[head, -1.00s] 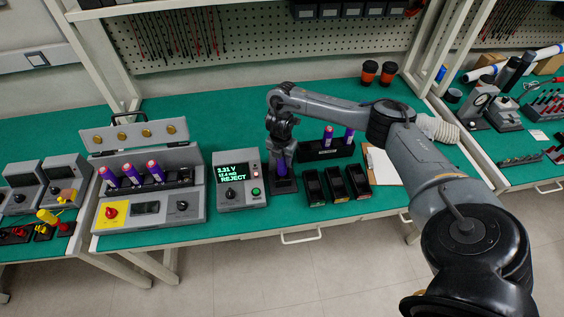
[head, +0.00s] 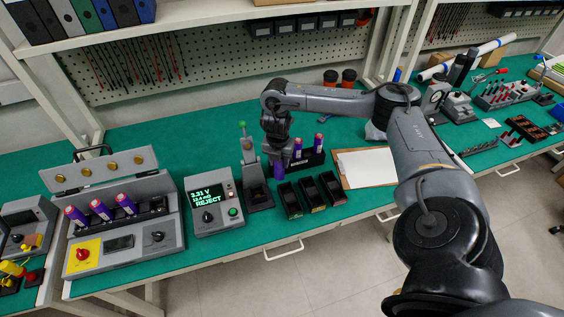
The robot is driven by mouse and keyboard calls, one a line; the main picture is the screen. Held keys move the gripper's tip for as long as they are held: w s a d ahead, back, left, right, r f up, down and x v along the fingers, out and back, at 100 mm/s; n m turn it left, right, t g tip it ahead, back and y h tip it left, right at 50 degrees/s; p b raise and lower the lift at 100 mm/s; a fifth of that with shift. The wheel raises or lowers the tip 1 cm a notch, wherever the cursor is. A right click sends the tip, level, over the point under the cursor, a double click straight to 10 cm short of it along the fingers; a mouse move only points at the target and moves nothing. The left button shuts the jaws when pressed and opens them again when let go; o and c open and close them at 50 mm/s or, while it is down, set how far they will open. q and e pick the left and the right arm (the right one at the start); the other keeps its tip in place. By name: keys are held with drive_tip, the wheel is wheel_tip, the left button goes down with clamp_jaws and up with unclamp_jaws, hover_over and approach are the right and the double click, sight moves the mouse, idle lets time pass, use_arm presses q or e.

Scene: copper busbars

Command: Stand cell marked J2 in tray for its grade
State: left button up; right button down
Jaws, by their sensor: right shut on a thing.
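My right gripper (head: 277,152) is shut on a purple cell (head: 278,170) and holds it upright, just behind the left black tray. The cell's marking cannot be read. Three open black trays stand in a row: left (head: 291,208), middle (head: 312,203) and right (head: 333,196). Their grade labels are too small to read, and they look empty. The tester (head: 214,202) shows 3.31 V and REJECT. Its test stand (head: 258,197), with a green-knobbed post, is empty. My left gripper is not in view.
A black rack (head: 309,162) behind the trays holds purple cells. A grey charger (head: 125,240) at the left holds several more, with its lid raised. A clipboard with paper (head: 366,167) lies right of the trays. Green bench is clear behind the tester.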

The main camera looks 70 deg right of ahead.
drive_tip(key=s+d+f+p, duration=0.2)
drive_tip(key=s+p, duration=0.2)
drive_tip(key=s, duration=0.3)
drive_tip(key=s+d+f+p, duration=0.2)
drive_tip(key=s+f+p, duration=0.1)
drive_tip(key=s, duration=0.4)
drive_tip(key=s+d+f+p, duration=0.2)
drive_tip(key=s+p, duration=0.3)
drive_tip(key=s, duration=0.2)
drive_tip(key=shift+s+d+f, duration=0.2)
drive_tip(key=shift+s+d, duration=0.15)
drive_tip(key=shift+d, duration=0.05)
idle(0.7)
